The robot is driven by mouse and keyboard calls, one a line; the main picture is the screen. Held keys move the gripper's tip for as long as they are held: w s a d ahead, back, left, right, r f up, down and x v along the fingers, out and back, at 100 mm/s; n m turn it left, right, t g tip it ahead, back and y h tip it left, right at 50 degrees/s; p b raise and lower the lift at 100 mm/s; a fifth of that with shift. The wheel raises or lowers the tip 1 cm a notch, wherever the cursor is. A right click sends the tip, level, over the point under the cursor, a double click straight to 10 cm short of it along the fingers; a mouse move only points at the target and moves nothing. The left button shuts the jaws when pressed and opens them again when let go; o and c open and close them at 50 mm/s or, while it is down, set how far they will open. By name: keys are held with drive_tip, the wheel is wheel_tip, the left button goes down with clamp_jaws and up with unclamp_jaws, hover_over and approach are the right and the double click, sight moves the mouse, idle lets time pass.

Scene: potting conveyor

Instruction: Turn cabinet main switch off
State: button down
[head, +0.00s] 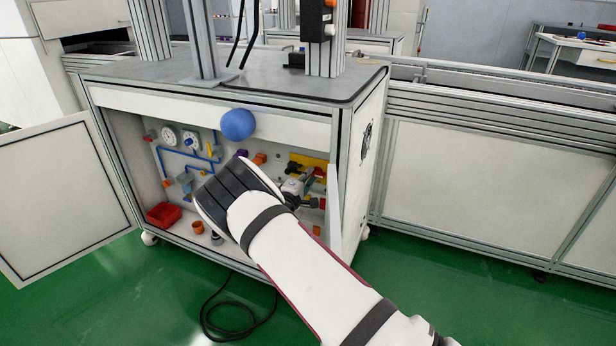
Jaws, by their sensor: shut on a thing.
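The cabinet (345,150) stands open at its front, with pipes, gauges and fittings inside. A yellow plate with red parts (318,161), apparently the main switch, is on the right of the cabinet's inner back panel. My gripper (306,181) is inside the cabinet, right in front of this plate. Its dark fingers are shut and appear to be on the switch's handle. The handle itself is hidden by the gripper, so its angle cannot be told.
The open cabinet door (62,195) swings out at the left. A blue ball (238,124) shows at the cabinet's upper front edge. A red bin (163,215) and an orange pot (197,227) are low inside. A black cable (228,318) lies coiled on the green floor.

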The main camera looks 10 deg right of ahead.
drive_tip(key=shift+f, duration=0.1)
idle(0.5)
drive_tip(key=c, duration=1.6)
unclamp_jaws()
drive_tip(key=v, duration=1.2)
